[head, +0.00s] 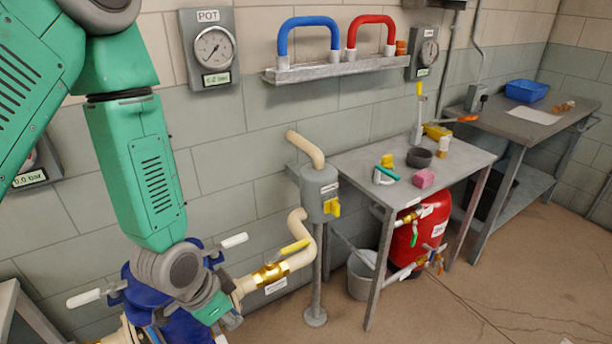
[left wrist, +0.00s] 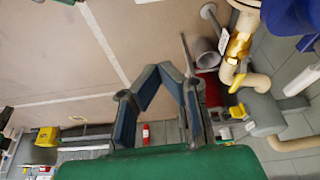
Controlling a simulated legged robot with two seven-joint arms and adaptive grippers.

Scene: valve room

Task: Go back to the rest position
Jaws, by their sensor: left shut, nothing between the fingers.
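My left arm, green with dark grey joints, comes in from the upper left of the head view. My left gripper (head: 215,309) is at its lower end, partly hidden by the wrist, beside a blue valve body (head: 180,326) with white handles. I cannot tell whether it touches the valve. In the left wrist view my left gripper (left wrist: 166,72) has its fingertips together and nothing between them. The tan floor (left wrist: 60,45) lies beyond them. My right gripper is in neither view.
A brass valve with a yellow lever (head: 271,273) sits on a cream pipe right of the gripper. A grey post (head: 319,195) and a metal table (head: 460,158) stand further right. A red tank (head: 425,230) and a bucket (head: 360,275) are below. Open floor (head: 500,290) lies at right.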

